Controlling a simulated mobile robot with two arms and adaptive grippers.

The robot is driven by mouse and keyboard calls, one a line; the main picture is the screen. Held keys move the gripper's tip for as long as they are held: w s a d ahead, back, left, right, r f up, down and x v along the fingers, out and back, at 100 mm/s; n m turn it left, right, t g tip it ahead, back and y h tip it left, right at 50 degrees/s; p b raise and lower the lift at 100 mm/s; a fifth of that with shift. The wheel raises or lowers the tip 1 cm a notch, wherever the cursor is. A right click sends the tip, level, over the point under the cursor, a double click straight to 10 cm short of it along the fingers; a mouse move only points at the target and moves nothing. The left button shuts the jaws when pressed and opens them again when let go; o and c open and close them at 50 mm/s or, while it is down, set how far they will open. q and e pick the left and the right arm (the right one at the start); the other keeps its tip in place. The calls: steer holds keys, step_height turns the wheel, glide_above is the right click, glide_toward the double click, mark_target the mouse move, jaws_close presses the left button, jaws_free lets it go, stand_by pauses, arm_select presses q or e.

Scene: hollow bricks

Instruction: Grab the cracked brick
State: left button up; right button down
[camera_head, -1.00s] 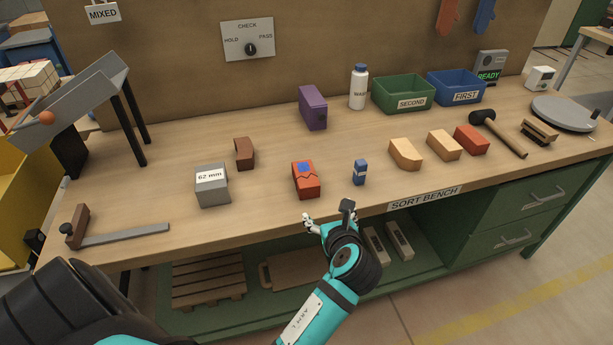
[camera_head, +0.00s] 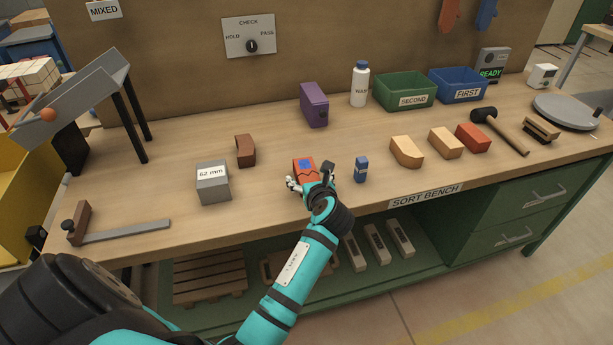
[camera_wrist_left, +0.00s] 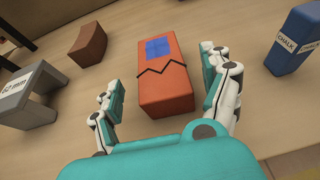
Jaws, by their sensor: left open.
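The cracked brick (camera_head: 304,168) is orange-red with a dark zigzag line across its top and a blue patch. It lies on the sort bench and is partly hidden by my left gripper in the head view. In the left wrist view the cracked brick (camera_wrist_left: 166,75) lies lengthwise ahead of the palm. My left gripper (camera_head: 310,182) is open at its near end. In the left wrist view the left gripper's fingers (camera_wrist_left: 163,95) stand on either side of the brick's near part, with a gap visible on both sides. My right gripper is not in view.
A blue chalk box (camera_head: 361,169) stands just right of the gripper. A grey 62 mm gauge block (camera_head: 213,187) and a brown curved brick (camera_head: 245,151) lie to the left. A purple block (camera_head: 314,106) stands behind. Tan bricks (camera_head: 406,152) lie further right.

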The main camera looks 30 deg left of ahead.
mark_target(308, 175)
arm_select(q)
steer(key=x, duration=0.4)
steer(key=shift+w+a+f, duration=0.1)
steer(key=shift+w+f, duration=0.05)
steer(key=shift+w, duration=0.1)
steer(key=shift+c, duration=0.3)
steer(key=shift+s, duration=0.1)
steer(key=c, duration=1.6)
jaws_close()
steer(key=shift+r, duration=0.2)
